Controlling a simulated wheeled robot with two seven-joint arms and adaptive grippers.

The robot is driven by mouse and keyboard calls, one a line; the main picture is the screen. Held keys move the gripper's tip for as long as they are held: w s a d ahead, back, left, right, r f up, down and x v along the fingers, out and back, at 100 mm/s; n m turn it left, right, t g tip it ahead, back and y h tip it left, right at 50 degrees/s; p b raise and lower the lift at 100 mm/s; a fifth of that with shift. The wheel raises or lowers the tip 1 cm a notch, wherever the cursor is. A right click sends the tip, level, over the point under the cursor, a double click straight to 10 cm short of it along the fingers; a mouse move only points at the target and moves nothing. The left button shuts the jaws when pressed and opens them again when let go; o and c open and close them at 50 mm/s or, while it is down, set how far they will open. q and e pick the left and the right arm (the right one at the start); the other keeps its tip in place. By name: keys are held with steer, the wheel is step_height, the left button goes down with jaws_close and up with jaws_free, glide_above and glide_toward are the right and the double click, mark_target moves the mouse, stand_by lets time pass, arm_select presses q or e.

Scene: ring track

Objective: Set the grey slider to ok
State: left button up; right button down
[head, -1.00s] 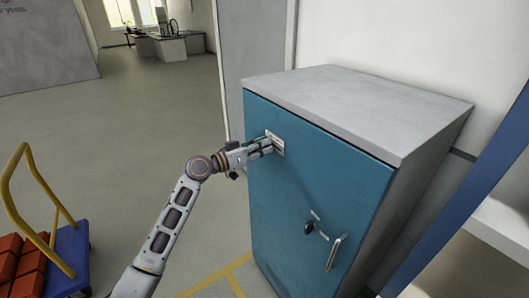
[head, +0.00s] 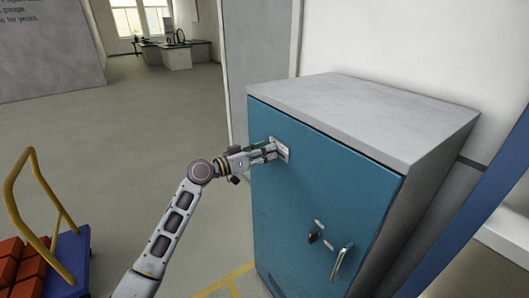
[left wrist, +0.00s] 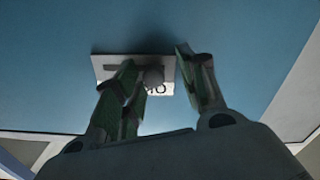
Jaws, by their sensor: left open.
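The blue cabinet door (head: 315,195) carries a small light plate (head: 285,154) near its upper left corner. In the left wrist view the plate (left wrist: 104,66) bears a dark line and some dark lettering, partly hidden by a finger. My left gripper (head: 273,151) is at the plate. In the left wrist view its fingers (left wrist: 155,64) are apart, one on each side of the knob; I cannot tell whether they touch it. My right gripper is not in view.
The cabinet has a grey top (head: 365,112), a dark lock (head: 313,237) and a metal handle (head: 341,262) lower on the door. A blue trolley (head: 72,258) with a yellow handle and red bricks stands at the left. Floor between them is clear.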

arm_select(q)
steer(key=v, duration=1.2)
stand_by(0.3)
steer(key=shift+n, duration=0.3)
